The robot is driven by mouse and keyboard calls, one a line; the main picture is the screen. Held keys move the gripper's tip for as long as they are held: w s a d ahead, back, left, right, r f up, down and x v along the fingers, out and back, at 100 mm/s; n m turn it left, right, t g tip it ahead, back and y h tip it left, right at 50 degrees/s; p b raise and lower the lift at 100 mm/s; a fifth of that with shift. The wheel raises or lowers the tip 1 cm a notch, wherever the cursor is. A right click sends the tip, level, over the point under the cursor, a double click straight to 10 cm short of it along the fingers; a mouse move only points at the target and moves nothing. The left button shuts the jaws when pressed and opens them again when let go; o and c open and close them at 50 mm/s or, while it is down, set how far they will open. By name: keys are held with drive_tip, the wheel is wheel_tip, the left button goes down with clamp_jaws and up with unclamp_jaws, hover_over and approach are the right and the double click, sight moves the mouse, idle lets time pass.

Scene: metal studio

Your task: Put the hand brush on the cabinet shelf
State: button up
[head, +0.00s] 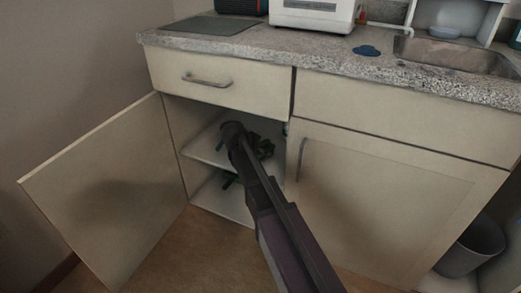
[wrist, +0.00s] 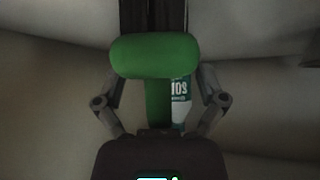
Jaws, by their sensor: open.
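The hand brush (wrist: 155,55) fills the middle of the wrist view, with a green head, a green handle and dark bristles at the top. My gripper (wrist: 162,78) is open, with one finger on each side of the brush; I cannot tell whether they touch it. In the head view my gripper (head: 262,148) is inside the open cabinet, at the white shelf (head: 202,153). My arm hides much of the cabinet's inside. A small dark green piece (head: 228,180) shows below the shelf edge; I cannot tell what it is.
A bottle with a white label (wrist: 181,95) stands close beside the brush handle. The cabinet door (head: 110,190) is swung open to the left. The right door (head: 390,200) is shut. A drawer (head: 220,82) and the stone counter (head: 250,45) lie above the opening.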

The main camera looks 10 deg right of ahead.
drive_tip(key=shift+r, duration=0.1)
drive_tip(key=shift+p+v, duration=1.05)
drive_tip(key=shift+v, duration=0.15)
drive_tip(key=p+v, duration=0.6)
drive_tip(key=v, duration=0.3)
drive_tip(key=shift+a+r+p, duration=0.15)
drive_tip(key=shift+r+p, duration=0.1)
drive_tip(key=shift+p, duration=0.1)
drive_tip(key=shift+s, duration=0.2)
